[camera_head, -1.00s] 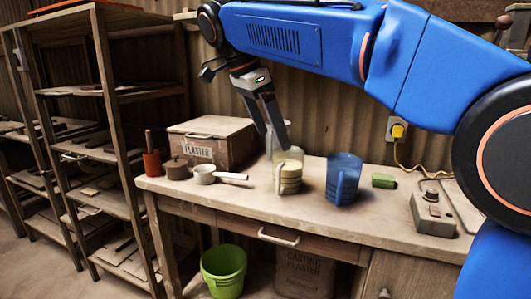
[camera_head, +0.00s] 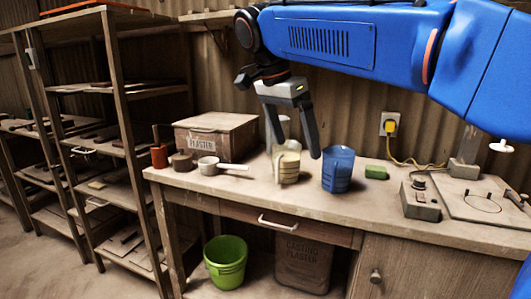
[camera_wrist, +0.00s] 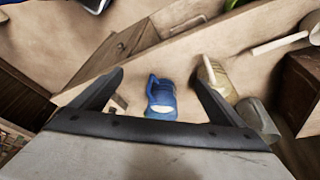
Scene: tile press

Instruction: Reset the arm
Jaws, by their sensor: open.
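My gripper (camera_head: 295,128) is open and empty above the back of the workbench (camera_head: 300,205). In the head view its fingers hang down near a cream-coloured jug (camera_head: 287,165). A blue jug (camera_head: 338,170) stands upright to the right of the cream one. The wrist view looks down between the spread fingers, with the blue jug (camera_wrist: 161,98) between them and the cream jug (camera_wrist: 213,75) close to the right finger. Neither jug is gripped. My blue arm crosses the top of the head view.
On the bench stand a plaster box (camera_head: 217,140), a white pan (camera_head: 210,166), a brown pot (camera_head: 182,161), a red-orange pot (camera_head: 158,156), a green block (camera_head: 376,172) and a grey control box (camera_head: 420,203). A green bucket (camera_head: 226,262) is below. Shelves (camera_head: 115,90) stand left.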

